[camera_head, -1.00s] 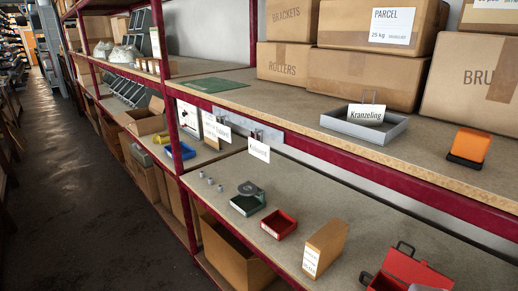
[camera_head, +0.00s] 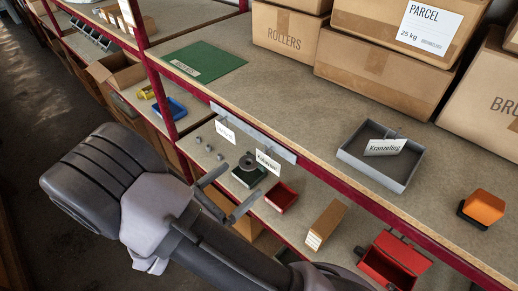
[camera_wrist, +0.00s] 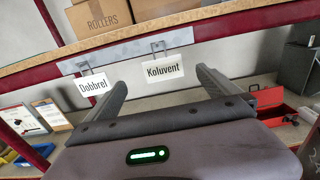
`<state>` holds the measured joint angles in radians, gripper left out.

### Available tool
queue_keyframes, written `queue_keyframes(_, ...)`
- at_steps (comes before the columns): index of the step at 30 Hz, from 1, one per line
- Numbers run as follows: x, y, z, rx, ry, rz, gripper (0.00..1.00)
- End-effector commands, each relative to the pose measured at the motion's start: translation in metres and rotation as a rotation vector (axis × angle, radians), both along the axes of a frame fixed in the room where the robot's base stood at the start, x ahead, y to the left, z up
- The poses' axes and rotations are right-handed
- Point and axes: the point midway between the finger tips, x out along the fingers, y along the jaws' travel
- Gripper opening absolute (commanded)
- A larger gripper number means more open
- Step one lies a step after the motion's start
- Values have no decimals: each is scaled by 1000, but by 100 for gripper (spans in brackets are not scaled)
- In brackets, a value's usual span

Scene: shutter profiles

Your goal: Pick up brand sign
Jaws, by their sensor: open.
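A white sign reading "Koluvent" (camera_head: 268,162) hangs by a wire hook from the grey rail on the upper shelf's front edge. In the wrist view the Koluvent sign (camera_wrist: 163,69) shows between my open, empty fingers, and contact cannot be told. A second hanging sign, "Dobbrei" (camera_wrist: 92,85), is to its left, outside the fingers; it also shows in the head view (camera_head: 225,131). A third sign, "Kranzeling" (camera_head: 384,147), stands tilted in a grey tray (camera_head: 350,158) on the upper shelf. My gripper (camera_head: 240,182) reaches in from the lower left.
The grey rail (camera_head: 252,131) runs along the red shelf beam. An orange block (camera_head: 484,206) and large cartons (camera_head: 382,70) occupy the upper shelf.

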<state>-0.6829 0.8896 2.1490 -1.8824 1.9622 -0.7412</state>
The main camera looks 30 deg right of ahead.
Motion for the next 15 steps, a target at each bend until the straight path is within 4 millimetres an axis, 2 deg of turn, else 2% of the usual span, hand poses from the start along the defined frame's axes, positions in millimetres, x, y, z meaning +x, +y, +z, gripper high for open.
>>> queue_keyframes(1,4,-16,0,-1,2,-7,100)
queue_keyframes(4,13,-41,0,1,1,-6,100)
queue_keyframes(11,23,-72,0,2,1,-5,100)
queue_keyframes(15,29,-101,-3,3,1,-6,100)
